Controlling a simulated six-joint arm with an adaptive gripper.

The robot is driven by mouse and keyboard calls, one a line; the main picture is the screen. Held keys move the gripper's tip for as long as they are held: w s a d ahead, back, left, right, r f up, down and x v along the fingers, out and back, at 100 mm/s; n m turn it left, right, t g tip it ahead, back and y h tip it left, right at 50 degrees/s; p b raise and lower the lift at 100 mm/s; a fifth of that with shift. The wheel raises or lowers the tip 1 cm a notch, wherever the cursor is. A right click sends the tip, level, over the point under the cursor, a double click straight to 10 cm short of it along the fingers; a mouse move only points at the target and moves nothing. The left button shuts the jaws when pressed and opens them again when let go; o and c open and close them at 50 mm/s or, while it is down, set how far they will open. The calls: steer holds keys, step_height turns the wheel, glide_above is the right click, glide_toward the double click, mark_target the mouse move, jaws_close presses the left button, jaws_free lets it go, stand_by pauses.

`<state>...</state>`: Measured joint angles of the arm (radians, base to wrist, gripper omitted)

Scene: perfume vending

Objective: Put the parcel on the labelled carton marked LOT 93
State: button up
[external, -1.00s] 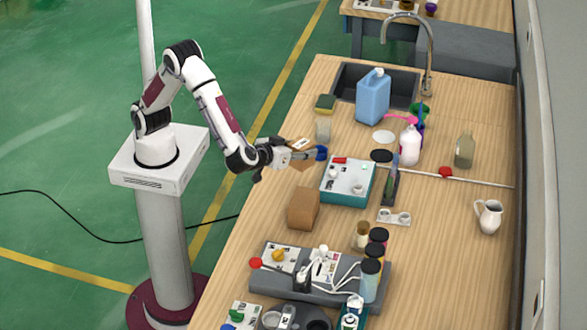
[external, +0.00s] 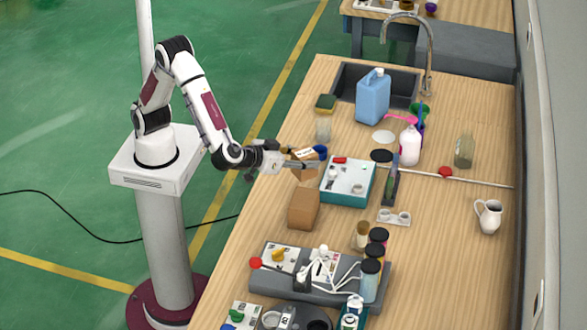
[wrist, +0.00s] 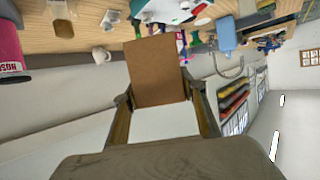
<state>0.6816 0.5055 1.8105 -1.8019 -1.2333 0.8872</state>
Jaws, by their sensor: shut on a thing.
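My gripper (external: 314,165) is shut on a small brown parcel (external: 306,175) and holds it near the left edge of the table. A white label with dark marks, too small to read, shows on the parcel's upper side. In the wrist view the parcel's brown face (wrist: 161,72) and a white area lie between my two fingers (wrist: 163,118). A brown carton (external: 303,209) stands on the table just nearer the camera than the parcel. No label or lot number can be read on it from here.
A teal-sided box (external: 345,191) with small items stands right of my gripper. A blue jug (external: 373,98) stands by the sink. Bare table lies left of the carton and around the white pitcher (external: 489,216).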

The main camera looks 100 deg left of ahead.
mark_target(304, 173)
steer(key=shift+f, duration=2.7)
steer(key=shift+f, duration=1.9)
steer(key=shift+f, duration=0.1)
steer(key=o, duration=1.3)
steer(key=shift+s+d, duration=0.1)
steer(key=v, duration=1.1)
steer(key=shift+s+d+r, duration=0.2)
steer(key=shift+s+d, duration=0.05)
steer(key=shift+s, duration=0.05)
